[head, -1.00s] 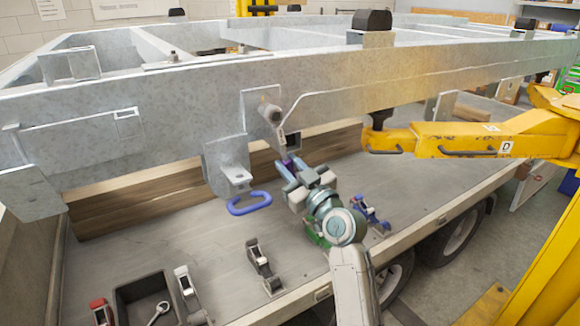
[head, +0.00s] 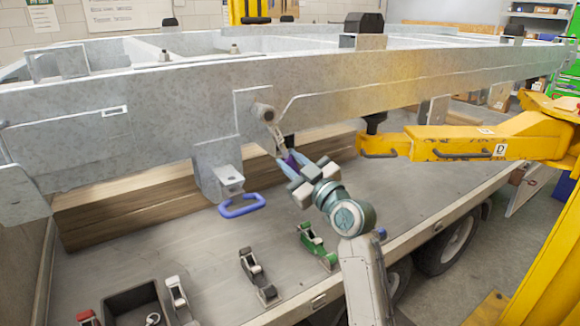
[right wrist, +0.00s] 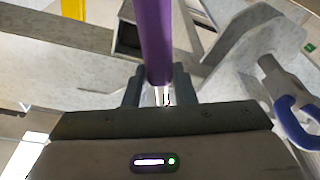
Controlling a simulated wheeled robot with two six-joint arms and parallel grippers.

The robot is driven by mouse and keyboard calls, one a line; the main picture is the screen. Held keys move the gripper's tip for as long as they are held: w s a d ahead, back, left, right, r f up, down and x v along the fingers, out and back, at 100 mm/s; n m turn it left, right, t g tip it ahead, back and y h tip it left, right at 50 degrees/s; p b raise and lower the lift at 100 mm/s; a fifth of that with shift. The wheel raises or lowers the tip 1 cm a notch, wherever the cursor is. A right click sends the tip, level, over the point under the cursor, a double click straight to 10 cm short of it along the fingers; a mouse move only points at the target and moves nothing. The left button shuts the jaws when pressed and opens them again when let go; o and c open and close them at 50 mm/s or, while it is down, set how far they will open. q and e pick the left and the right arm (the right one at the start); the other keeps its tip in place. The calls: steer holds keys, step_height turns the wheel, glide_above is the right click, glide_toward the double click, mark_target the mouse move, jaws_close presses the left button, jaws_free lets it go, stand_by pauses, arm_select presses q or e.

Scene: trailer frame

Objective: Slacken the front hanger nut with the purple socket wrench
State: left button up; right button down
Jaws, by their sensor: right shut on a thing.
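My right gripper (head: 285,162) is shut on the purple socket wrench (head: 291,160), just below the hanger bracket on the trailer's side rail. The wrench's purple shaft (right wrist: 152,40) rises between the fingers in the right wrist view; its far end is out of frame. In the head view the gripper hides most of the wrench. The hanger (head: 264,112) has a round boss and a grey link slanting down towards the gripper. I cannot make out the nut or whether the wrench touches it. My left gripper is not in view.
A grey bracket with a blue loop (head: 241,206) hangs left of the gripper. Green (head: 316,246) and black (head: 258,277) ratchets lie on the deck below, beside a dark bin (head: 133,304). A yellow lift arm (head: 460,144) stands at the right.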

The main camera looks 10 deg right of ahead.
steer(key=shift+w+d+r+n+b, duration=0.3)
steer(key=shift+d+r+n+b, duration=0.15)
steer(key=shift+d+n+b, duration=0.35)
steer(key=shift+a, duration=0.1)
